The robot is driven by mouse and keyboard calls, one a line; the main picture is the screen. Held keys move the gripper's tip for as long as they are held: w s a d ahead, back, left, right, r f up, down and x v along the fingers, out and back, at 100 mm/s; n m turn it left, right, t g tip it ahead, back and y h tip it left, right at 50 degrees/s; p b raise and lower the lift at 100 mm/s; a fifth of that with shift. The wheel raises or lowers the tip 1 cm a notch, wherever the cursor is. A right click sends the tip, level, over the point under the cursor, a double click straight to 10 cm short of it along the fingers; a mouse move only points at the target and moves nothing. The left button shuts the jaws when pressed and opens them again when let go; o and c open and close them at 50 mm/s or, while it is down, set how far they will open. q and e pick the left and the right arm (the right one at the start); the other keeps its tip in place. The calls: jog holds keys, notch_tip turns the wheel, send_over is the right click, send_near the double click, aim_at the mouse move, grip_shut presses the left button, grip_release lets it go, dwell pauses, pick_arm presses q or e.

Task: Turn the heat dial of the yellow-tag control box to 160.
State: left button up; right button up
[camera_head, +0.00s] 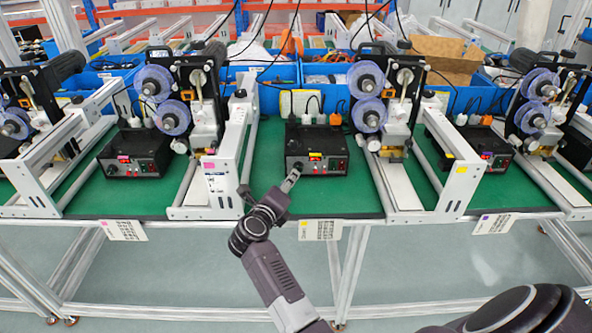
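The yellow-tag control box (330,146) is the black box in the middle of the green bench. A small yellow tag (315,155) is on its front, with a red display just below; the digits are too small to read. My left gripper is out of view.
A pink-tag box (136,153) is at left and a purple-tag box (483,146) at right. White machine frames (232,160) with blue-violet reels flank the middle box. A paper card (320,230) hangs on the front edge. Green bench surface beside the box is clear.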

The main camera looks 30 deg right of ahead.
aim_at(298, 169)
jog(key=b+x, duration=0.3)
jog(key=x, duration=0.3)
jog(key=shift+w+d+f+b, duration=0.1)
jog(key=shift+d+f+b, duration=0.05)
jog(key=shift+b, duration=0.15)
jog(key=shift+w+d, duration=0.3)
jog(key=shift+d, duration=0.1)
grip_shut()
